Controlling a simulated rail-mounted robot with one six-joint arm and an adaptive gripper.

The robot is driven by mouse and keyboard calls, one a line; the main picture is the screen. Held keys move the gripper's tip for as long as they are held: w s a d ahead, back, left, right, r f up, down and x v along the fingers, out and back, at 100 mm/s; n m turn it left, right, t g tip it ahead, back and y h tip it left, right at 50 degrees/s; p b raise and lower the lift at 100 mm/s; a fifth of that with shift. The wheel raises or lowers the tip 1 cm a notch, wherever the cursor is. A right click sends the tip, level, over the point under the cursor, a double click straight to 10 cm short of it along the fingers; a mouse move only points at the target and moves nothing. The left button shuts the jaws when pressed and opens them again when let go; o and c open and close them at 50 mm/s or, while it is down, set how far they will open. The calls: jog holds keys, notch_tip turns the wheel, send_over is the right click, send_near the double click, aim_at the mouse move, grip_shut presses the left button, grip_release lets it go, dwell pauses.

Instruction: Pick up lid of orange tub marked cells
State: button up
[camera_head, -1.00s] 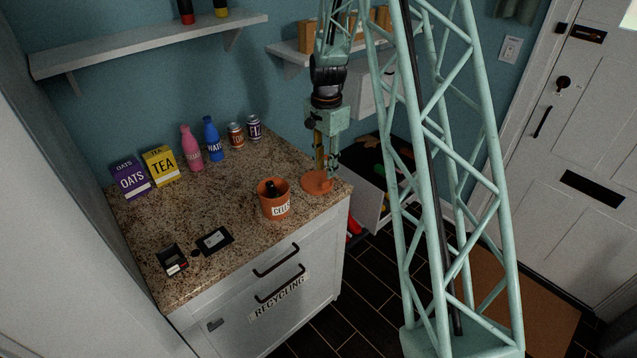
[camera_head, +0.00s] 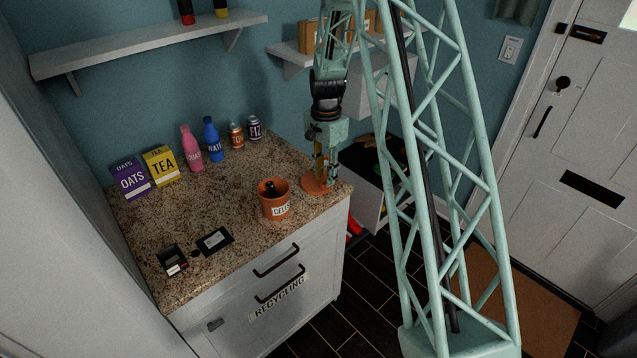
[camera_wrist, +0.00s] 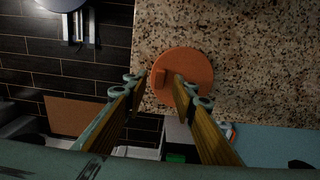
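The orange tub (camera_head: 270,209) with a label reading CELLS stands open on the speckled counter, with something dark inside. Its round orange lid (camera_head: 311,188) lies flat on the counter to the right of the tub, near the counter's right end. In the wrist view the lid (camera_wrist: 192,60) has a small raised block-shaped handle (camera_wrist: 161,78) at the side facing the fingers. My gripper (camera_head: 325,179) points down over the lid. In the wrist view my gripper (camera_wrist: 158,80) is open, its fingertips on either side of the handle with gaps visible. Contact cannot be told.
The speckled counter (camera_head: 240,190) holds a purple oats box (camera_head: 131,180), a yellow tea box (camera_head: 161,166), pink and blue bottles, two cans and dark small items at the front. The counter drops off just right of the lid. A shelf (camera_head: 150,48) hangs above.

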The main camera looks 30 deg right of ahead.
jog(key=shift+f, duration=1)
jog(key=shift+c, duration=0.9)
jog(key=c, duration=0.7)
